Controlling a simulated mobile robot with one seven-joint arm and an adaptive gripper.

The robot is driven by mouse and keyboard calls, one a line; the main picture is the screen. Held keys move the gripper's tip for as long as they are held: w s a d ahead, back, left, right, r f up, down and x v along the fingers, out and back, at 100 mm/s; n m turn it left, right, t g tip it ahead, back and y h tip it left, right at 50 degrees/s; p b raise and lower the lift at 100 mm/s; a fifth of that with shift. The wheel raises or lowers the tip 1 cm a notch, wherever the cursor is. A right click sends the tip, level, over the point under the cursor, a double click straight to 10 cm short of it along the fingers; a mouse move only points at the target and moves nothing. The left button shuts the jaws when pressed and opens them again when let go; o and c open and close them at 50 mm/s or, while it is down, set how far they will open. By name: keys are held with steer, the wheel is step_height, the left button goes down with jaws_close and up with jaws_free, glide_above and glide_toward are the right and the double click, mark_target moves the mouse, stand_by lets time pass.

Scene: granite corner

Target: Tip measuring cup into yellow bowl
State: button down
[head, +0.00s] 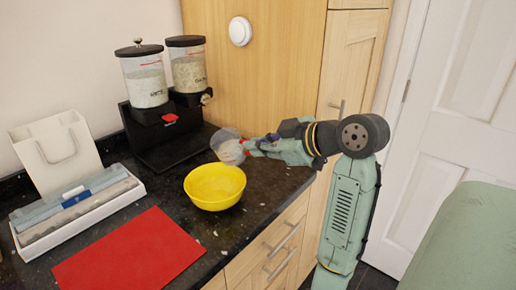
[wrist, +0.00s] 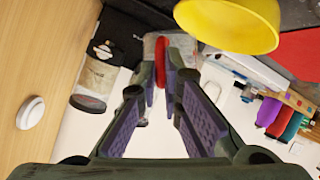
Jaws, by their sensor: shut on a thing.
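The measuring cup (head: 229,149) is clear, with pale contents showing inside. My gripper (head: 257,146) is shut on it from the right and holds it behind and slightly right of the yellow bowl. In the wrist view, a red part of the measuring cup (wrist: 160,62) shows between the fingertips of my gripper (wrist: 158,75). The yellow bowl (head: 214,187) stands upright on the dark counter, and in the wrist view the yellow bowl (wrist: 232,28) is at the top. The cup's exact tilt is hard to tell.
Two dispensers (head: 146,82) on a black stand are at the back of the counter (head: 165,190). A red mat (head: 130,252) lies at front left. A white tray (head: 75,212) with folded cloths and a white holder (head: 58,150) are at left. A tall wooden cabinet (head: 265,60) stands behind.

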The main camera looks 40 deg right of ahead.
steer(key=shift+w+b, duration=0.1)
steer(key=shift+b, duration=0.5)
steer(key=shift+r+n+h, duration=0.15)
steer(key=shift+n+h, duration=0.25)
steer(key=shift+a+b, duration=0.15)
steer(key=shift+b, duration=0.55)
steer(key=shift+r+n+h+b, duration=0.15)
steer(key=shift+n+h+b, duration=0.25)
steer(key=shift+n, duration=0.1)
steer(key=shift+a+r+n+h+b, duration=0.1)
steer(key=shift+a+n+h+b, duration=0.55)
steer(key=shift+b, duration=1.1)
steer(key=shift+a+f+n+t+h+b, duration=0.25)
steer(key=shift+n+b, duration=0.25)
steer(key=shift+b, duration=0.3)
steer(key=shift+a+n+t+h+b, duration=0.15)
steer(key=shift+n+h+b, duration=0.25)
steer(key=shift+b, duration=0.35)
stand_by(0.4)
steer(key=shift+r+n+b, duration=0.1)
steer(key=shift+n+b, duration=0.15)
steer(key=shift+b, duration=0.1)
steer(key=shift+a+f+n+h+b, duration=0.3)
steer(key=shift+a+n+h+b, duration=0.25)
steer(key=shift+b, duration=0.7)
stand_by(0.5)
